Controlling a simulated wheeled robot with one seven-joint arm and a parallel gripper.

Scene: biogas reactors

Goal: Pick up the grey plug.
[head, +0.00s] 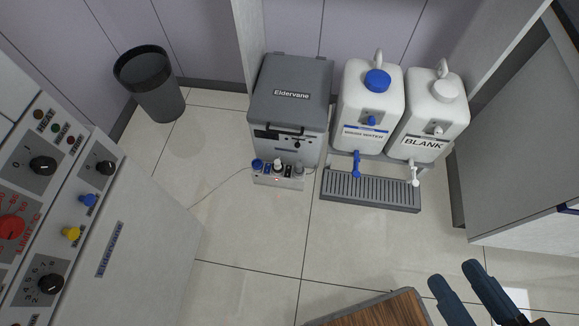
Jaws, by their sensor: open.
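A power strip (279,181) lies on the floor in front of the grey-lidded Eldervane unit. A grey plug (298,169) stands at its right end. A dark plug with a white part (278,166) is in the middle and a blue plug (257,164) is at the left end. My gripper (453,274) is at the lower right, its two dark blue fingers apart with nothing seen between them. It is well to the right of the grey plug and nearer to me.
The Eldervane unit (290,95) stands right behind the strip. A drip tray (371,190) lies to the right, below two white canisters (368,100). A wooden-topped surface (375,312) is at the bottom, a control cabinet (130,240) at left. Floor before the strip is clear.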

